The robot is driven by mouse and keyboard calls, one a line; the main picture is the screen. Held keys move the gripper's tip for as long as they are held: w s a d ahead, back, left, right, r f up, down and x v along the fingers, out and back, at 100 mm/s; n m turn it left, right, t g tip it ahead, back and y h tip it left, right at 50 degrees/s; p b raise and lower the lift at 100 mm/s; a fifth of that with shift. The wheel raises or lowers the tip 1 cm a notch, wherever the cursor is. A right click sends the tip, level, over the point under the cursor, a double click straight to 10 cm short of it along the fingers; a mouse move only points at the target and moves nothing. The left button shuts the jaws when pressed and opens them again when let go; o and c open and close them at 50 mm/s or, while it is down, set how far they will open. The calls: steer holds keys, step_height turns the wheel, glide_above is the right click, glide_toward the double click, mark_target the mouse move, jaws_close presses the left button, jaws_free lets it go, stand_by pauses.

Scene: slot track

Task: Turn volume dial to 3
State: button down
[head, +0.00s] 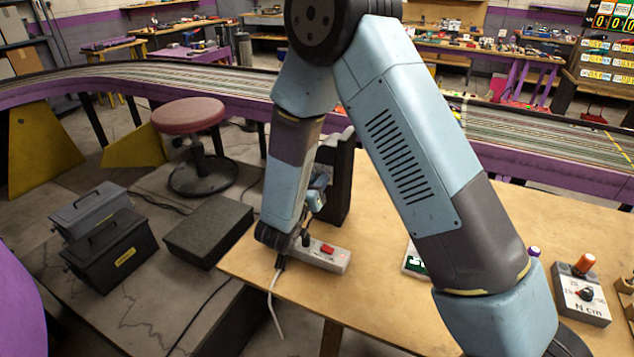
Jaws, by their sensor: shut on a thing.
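My gripper (318,194) is mostly hidden behind my own forearm and wrist, at the front of a tall black box (341,178) that looks like a speaker. It is shut, apparently on the volume dial of that box. The dial, its pointer and its numbers are hidden, so I cannot tell its setting.
A grey power strip (322,256) with a red switch lies below my gripper on the wooden table (375,275). A white cable (275,305) hangs over its edge. At the right stands a grey control box (583,308) with an orange knob. Black cases and a stool stand left.

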steer(key=shift+f, duration=0.1)
stand_by(0.4)
steer(key=c, duration=0.9)
jaws_free()
steer(key=shift+c, duration=0.2)
steer(key=v, duration=1.3)
steer(key=shift+s+a, duration=0.25)
steer(key=shift+s, duration=0.1)
